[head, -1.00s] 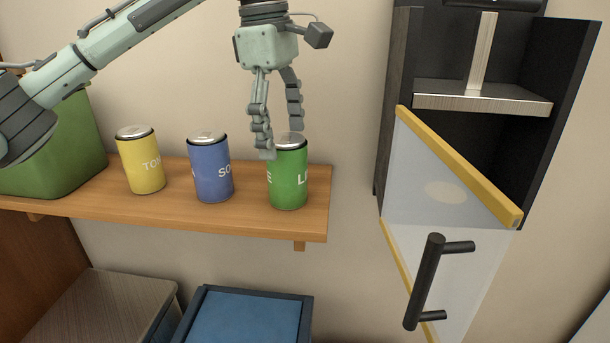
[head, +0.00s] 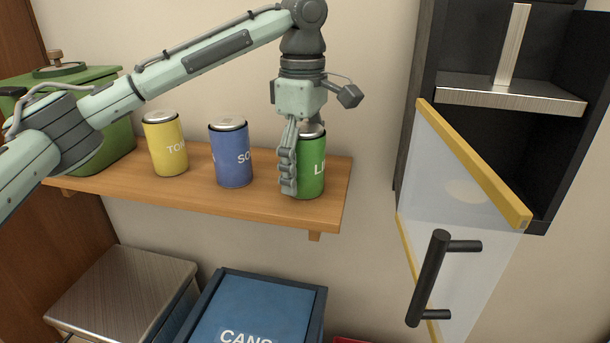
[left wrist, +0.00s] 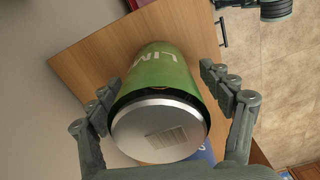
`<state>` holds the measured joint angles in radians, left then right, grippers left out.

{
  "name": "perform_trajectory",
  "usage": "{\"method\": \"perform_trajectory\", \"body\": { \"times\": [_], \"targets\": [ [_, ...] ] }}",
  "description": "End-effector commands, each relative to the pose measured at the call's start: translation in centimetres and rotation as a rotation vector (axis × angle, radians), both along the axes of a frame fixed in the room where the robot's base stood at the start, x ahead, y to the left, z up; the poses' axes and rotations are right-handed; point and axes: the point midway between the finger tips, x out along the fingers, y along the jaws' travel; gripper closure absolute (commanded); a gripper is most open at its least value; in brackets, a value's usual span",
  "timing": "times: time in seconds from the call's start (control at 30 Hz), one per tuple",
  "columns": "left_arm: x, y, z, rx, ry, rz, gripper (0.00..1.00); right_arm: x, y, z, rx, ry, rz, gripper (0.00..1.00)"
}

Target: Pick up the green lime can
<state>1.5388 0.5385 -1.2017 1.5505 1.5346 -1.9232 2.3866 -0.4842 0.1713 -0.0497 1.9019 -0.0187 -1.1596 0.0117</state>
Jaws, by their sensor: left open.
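The green lime can (head: 314,170) stands upright at the right end of the wooden shelf (head: 200,196). My left gripper (head: 291,190) has come down over it, with one finger in front of the can's left side in the head view. The other finger is hidden behind the can there. In the left wrist view the green can (left wrist: 168,75) lies between the two open fingers of my left gripper (left wrist: 155,88), its silver top towards the camera. Gaps show beside the can there. My right gripper is not in view.
A blue can (head: 231,155) and a yellow can (head: 166,146) stand left on the shelf, with a green container (head: 115,140) beyond. A dark cabinet with an open, yellow-edged door (head: 470,160) is at the right. A blue bin marked CANS (head: 260,305) and a metal-topped bin (head: 125,290) are below.

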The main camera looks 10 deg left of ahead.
Motion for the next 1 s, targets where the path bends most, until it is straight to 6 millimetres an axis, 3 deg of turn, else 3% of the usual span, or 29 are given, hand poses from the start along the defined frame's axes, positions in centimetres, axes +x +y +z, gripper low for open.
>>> {"method": "perform_trajectory", "body": {
  "times": [0.2, 0.53, 0.83, 1.0],
  "targets": [
    [0.0, 0.0, -0.2, 0.000, -0.001, -0.001, 0.20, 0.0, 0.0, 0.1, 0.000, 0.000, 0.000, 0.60],
    [0.0, 0.0, -0.2, 0.000, -0.001, -0.001, 0.61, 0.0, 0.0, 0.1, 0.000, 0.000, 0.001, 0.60],
    [0.0, -0.1, 0.0, 0.000, -0.002, -0.001, 0.62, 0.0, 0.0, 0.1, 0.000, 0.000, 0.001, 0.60],
    [0.0, -0.1, 2.2, -0.002, -0.004, -0.002, 0.62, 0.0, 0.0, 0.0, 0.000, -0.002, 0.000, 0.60]
  ]
}}
